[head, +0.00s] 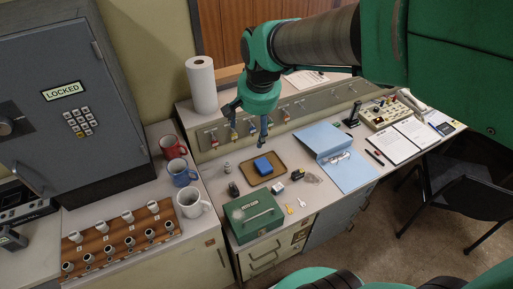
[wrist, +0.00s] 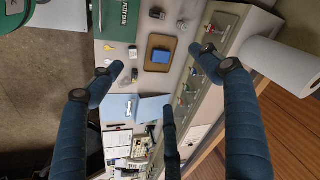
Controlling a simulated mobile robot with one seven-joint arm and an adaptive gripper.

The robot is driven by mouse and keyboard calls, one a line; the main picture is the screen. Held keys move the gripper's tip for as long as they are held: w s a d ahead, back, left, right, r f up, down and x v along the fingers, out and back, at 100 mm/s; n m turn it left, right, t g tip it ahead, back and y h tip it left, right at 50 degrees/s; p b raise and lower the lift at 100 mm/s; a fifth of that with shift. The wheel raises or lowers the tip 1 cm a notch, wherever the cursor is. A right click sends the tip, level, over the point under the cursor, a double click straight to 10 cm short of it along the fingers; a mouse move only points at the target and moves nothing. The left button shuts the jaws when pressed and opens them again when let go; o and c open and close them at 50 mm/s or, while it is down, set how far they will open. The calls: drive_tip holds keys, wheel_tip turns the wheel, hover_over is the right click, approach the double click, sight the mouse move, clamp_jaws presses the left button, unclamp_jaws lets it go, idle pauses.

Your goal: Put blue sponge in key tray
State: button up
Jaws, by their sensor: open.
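The blue sponge (head: 263,166) lies flat inside a small brown rimmed tray (head: 279,167) on the desk, which looks like the key tray. In the wrist view the sponge (wrist: 160,56) sits near the middle of the tray (wrist: 160,42), with bare tray around it. My gripper (head: 248,138) is open and empty, above and a little behind the tray in the head view. In the wrist view its fingers (wrist: 166,85) are spread wide, and none touches the sponge.
A green cash box (head: 254,218) stands in front of the tray, with loose keys (head: 295,206) and small items beside it. A blue folder (head: 340,155) lies to the right. Mugs (head: 184,175) and a paper roll (head: 202,86) stand left. A key-hook panel (head: 300,108) runs behind.

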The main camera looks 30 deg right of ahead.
drive_tip(key=s+a+r+n+t, duration=0.1)
drive_tip(key=s+a+r+n, duration=0.1)
drive_tip(key=s, duration=0.7)
drive_tip(key=s+a+r+n+t, duration=0.1)
drive_tip(key=s+a+r+n, duration=0.2)
drive_tip(key=s, duration=0.6)
drive_tip(key=shift+a+n, duration=0.2)
drive_tip(key=shift+n, duration=0.8)
drive_tip(key=shift+s+r, duration=0.1)
